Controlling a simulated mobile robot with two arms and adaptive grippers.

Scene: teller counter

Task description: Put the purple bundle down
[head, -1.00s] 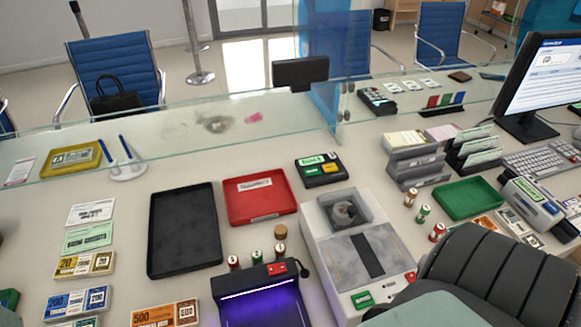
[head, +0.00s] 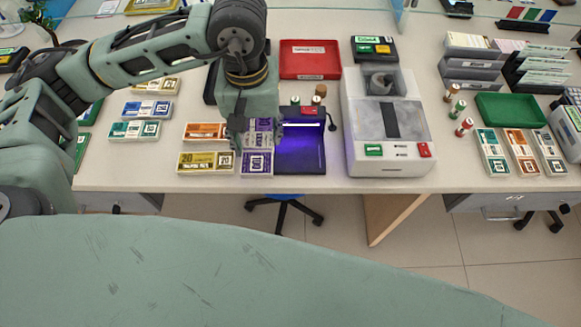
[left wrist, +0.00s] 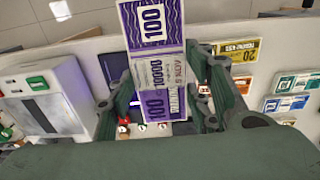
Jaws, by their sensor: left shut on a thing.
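My left gripper (head: 253,132) reaches down over the front of the counter and is shut on the purple bundle (head: 257,163). The bundle is marked 100 and has a pale band. In the left wrist view the purple bundle (left wrist: 152,28) stands between the two fingers of the gripper (left wrist: 160,108), one on each side. Its far half in the head view is partly hidden by the gripper. I cannot tell whether its underside touches the counter. My right gripper is not in view.
A black lamp device (head: 305,160) with a violet glow is just right of the bundle. An orange bundle (head: 203,131) and a yellow bundle (head: 205,162) lie close to its left. A grey counting machine (head: 388,150) stands further right. The counter's front edge (head: 330,188) is near.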

